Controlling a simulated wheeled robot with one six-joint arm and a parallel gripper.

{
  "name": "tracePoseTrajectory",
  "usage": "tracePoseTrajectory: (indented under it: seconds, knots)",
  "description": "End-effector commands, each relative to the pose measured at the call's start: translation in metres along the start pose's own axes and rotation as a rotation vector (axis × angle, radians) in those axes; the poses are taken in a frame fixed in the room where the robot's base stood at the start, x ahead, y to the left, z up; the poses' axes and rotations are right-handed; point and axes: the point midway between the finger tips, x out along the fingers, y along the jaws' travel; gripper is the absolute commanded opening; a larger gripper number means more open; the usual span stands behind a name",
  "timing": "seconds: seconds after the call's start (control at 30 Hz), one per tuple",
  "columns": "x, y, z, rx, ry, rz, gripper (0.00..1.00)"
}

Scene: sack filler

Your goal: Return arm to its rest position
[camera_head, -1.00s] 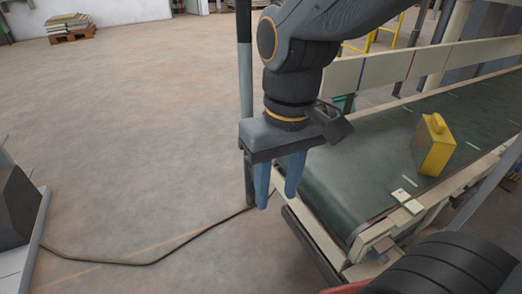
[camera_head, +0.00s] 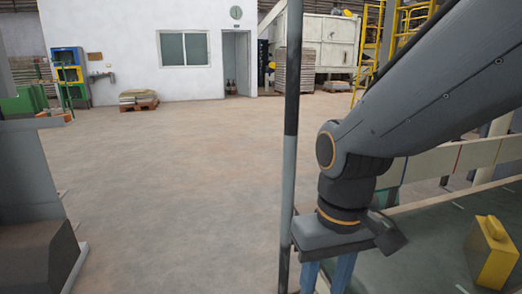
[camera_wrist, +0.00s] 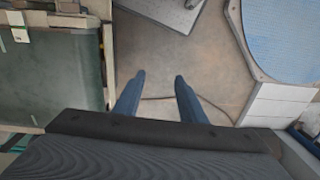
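My gripper (camera_head: 326,280) hangs pointing down at the lower right of the head view, beside the near end of the green conveyor belt. Its fingertips are cut off by the bottom edge there. In the wrist view the two blue fingers of my gripper (camera_wrist: 160,77) stand apart with bare floor between them, so it is open and empty. My dark arm reaches in from the upper right of the head view.
A yellow block-shaped object (camera_head: 493,252) with a knob stands on the conveyor belt (camera_head: 425,245). A dark upright post (camera_head: 290,130) stands just left of my gripper. A grey machine (camera_head: 35,220) is at the left. The floor (camera_head: 180,190) between is clear.

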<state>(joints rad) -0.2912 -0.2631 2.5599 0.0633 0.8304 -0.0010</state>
Motion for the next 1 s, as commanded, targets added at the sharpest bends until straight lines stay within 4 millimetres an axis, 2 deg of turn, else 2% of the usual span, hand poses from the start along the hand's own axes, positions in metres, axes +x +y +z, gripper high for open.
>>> tracePoseTrajectory:
  seconds: [0.27,0.7,1.0]
  knots:
    - [-0.026,0.015,0.003,0.056,-0.003,0.01,0.37]
    - [-0.087,0.059,0.016,0.2,-0.007,0.035,0.37]
    - [-0.104,0.078,0.024,0.254,-0.007,0.044,0.37]
